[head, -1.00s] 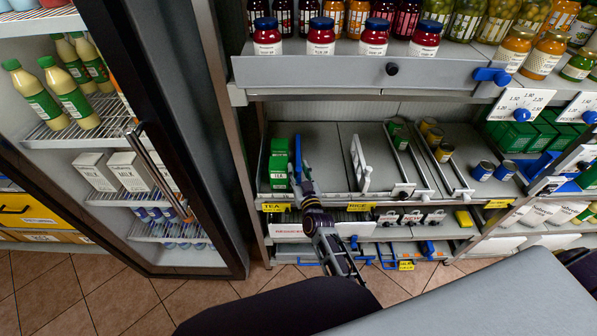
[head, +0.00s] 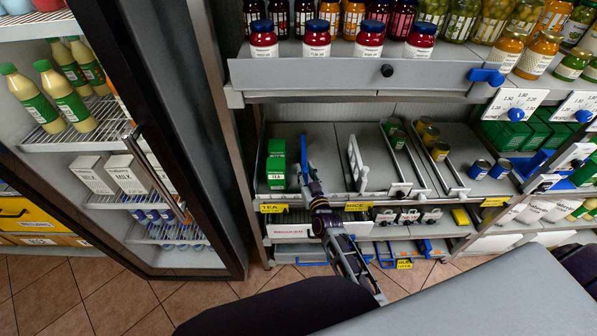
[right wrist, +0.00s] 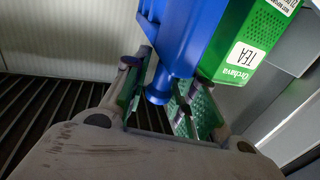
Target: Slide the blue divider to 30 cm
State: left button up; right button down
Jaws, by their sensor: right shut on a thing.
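The blue divider (head: 304,158) stands upright on the middle shelf (head: 325,150), seen nearly edge-on just right of the green tea box (head: 276,165). A narrow gap shows between them. My right gripper (head: 312,178) is at the divider's front end. In the right wrist view the blue divider (right wrist: 190,35) rises above the fingers, and its round blue knob (right wrist: 158,92) sits between them; the gripper is shut on it. I cannot read any centimetre scale. My left gripper is not in view.
A white divider (head: 356,160) stands to the right, with bare shelf between it and the blue one. Wire dividers and cans (head: 440,150) are farther right. Yellow TEA and RICE labels (head: 358,206) line the front edge. A fridge door (head: 185,150) stands left.

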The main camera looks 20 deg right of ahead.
jog(key=s+d+p, duration=0.1)
jog(key=s+d, duration=0.2)
jog(key=d, duration=0.8)
jog(key=shift+s+f, duration=0.15)
jog(key=c, duration=1.4)
grip_release()
jog(key=shift+s, duration=0.15)
jog(key=shift+s+a, duration=0.1)
jog(key=shift+s, duration=5.75)
